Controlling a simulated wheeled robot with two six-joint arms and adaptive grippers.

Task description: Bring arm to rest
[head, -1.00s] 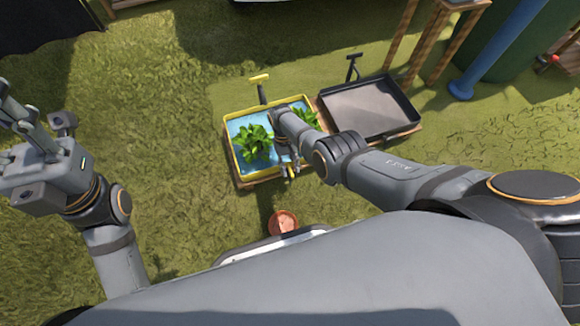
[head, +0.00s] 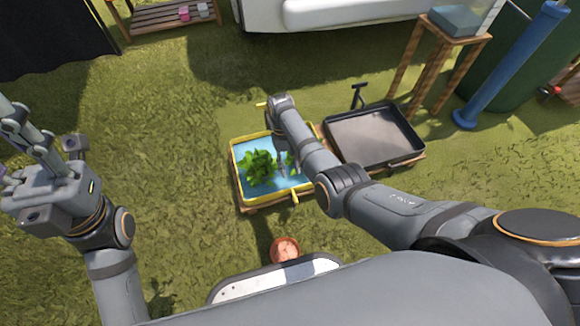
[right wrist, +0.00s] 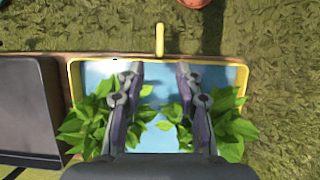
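My right arm reaches over a yellow-rimmed tray (head: 240,181) with a blue inside. In the head view my right gripper (head: 282,148) is mostly hidden by its own wrist. Leafy green plants (right wrist: 88,120) show on both sides of the fingers; one plant (head: 260,168) shows clearly in the head view. My left gripper (head: 14,140) is held up at the left edge, its fingertips partly cut off.
A dark, empty tray (head: 372,138) stands right of the yellow one. A terracotta pot (head: 284,249) is close in front of me. A wooden stand (head: 450,38) and blue pipe (head: 512,62) are at the upper right. Open grass lies to the left.

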